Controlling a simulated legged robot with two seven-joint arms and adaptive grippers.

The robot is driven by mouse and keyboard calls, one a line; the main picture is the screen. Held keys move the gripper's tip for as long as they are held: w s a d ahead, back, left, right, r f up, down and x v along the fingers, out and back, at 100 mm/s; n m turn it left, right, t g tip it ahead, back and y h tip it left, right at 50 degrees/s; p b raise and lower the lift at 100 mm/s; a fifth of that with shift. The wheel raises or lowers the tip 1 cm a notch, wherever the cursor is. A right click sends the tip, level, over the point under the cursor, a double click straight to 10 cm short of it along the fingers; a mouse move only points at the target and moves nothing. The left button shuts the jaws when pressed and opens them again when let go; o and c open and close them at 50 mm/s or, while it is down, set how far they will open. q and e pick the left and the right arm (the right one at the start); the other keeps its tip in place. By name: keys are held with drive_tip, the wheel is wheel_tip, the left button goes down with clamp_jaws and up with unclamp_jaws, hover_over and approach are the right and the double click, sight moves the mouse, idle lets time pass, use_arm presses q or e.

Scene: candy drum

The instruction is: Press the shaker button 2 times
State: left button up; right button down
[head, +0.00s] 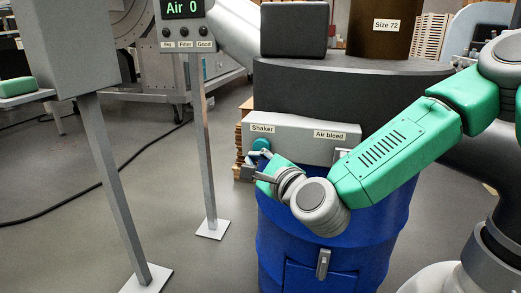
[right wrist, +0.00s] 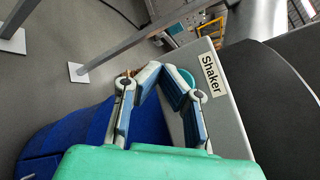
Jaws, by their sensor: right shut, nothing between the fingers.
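The shaker button (head: 261,144) is a round teal knob on the grey control box, under the "Shaker" label (head: 262,129). In the right wrist view the button (right wrist: 187,77) shows partly behind the finger on the right. My right gripper (head: 254,166) is shut and empty, just below and left of the button in the head view. In the right wrist view its fingertips (right wrist: 151,72) meet close beside the button. I cannot tell whether they touch it. My left gripper is not in view.
The control box (head: 301,138) sits on a blue drum (head: 300,235) and also bears an "Air bleed" label (head: 331,135). A post-mounted panel (head: 186,28) reads "Air 0". A grey cabinet on a leg (head: 70,45) stands at left.

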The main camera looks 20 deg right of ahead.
drive_tip(key=shift+s+a, duration=0.75)
drive_tip(key=shift+s, duration=0.3)
drive_tip(key=s+f+n+g+p, duration=0.1)
drive_tip(key=s+f+n+g, duration=0.55)
drive_tip(key=f, duration=0.65)
drive_tip(key=s+f+n+g+p, duration=0.1)
drive_tip(key=s+f+n+g, duration=0.2)
drive_tip(key=s+f+n, duration=0.65)
drive_tip(key=s+d+f+n+g+h, duration=0.1)
drive_tip(key=s+d+f+n+g, duration=0.2)
drive_tip(key=s+d+f, duration=0.3)
drive_tip(key=s+d+f+n+g+h, duration=0.2)
drive_tip(key=s+d+f+n, duration=0.3)
drive_tip(key=s, duration=0.7)
drive_tip(key=shift+s+d+f+g+h+p, duration=0.35)
drive_tip(key=shift+d+f+g, duration=0.15)
drive_tip(key=shift+d+g, duration=0.35)
drive_tip(key=shift+w, duration=0.1)
drive_tip(key=shift+a, duration=0.1)
